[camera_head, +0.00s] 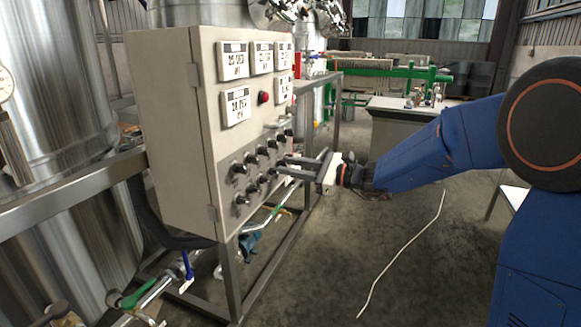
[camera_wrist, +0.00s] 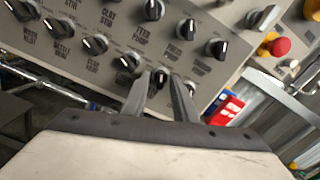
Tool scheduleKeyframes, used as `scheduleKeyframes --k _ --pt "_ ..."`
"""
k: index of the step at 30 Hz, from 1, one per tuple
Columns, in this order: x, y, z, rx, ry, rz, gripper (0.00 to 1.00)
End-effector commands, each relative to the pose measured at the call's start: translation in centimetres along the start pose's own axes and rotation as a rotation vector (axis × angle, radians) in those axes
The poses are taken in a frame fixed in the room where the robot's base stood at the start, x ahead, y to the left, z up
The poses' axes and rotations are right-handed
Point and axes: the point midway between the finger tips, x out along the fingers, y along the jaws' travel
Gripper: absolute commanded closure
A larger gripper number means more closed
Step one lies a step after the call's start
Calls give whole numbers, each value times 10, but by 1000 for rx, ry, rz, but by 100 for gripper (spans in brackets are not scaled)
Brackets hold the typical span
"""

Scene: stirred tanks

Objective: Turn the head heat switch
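A grey control box (camera_head: 165,130) carries rows of black rotary switches with pale pointers; the head heat label is not readable, so I cannot tell which switch it is. In the wrist view one switch (camera_wrist: 160,77) shows between my fingertips, with another switch (camera_wrist: 130,62) just left of the left finger and one (camera_wrist: 190,88) just right of the right finger. My gripper (camera_head: 280,167) reaches the lower right of the panel, and its fingers are apart in the wrist view (camera_wrist: 162,80). I cannot tell whether they touch the middle switch; the fingers partly hide it.
More switches (camera_wrist: 153,10) line the row above. A red emergency button (camera_wrist: 280,46) on yellow sits at the upper right in the wrist view. Several displays (camera_head: 233,61) are above the switches.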

Motion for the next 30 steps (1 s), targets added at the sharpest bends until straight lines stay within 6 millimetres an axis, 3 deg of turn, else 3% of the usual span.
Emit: scheduleKeyframes --k 8,13,30 --pt "0 0 1 -1 -1 -1 73" --pt "-11 -2 1 -2 -1 -4 73" --pt "-109 -1 0 -2 1 -4 73"
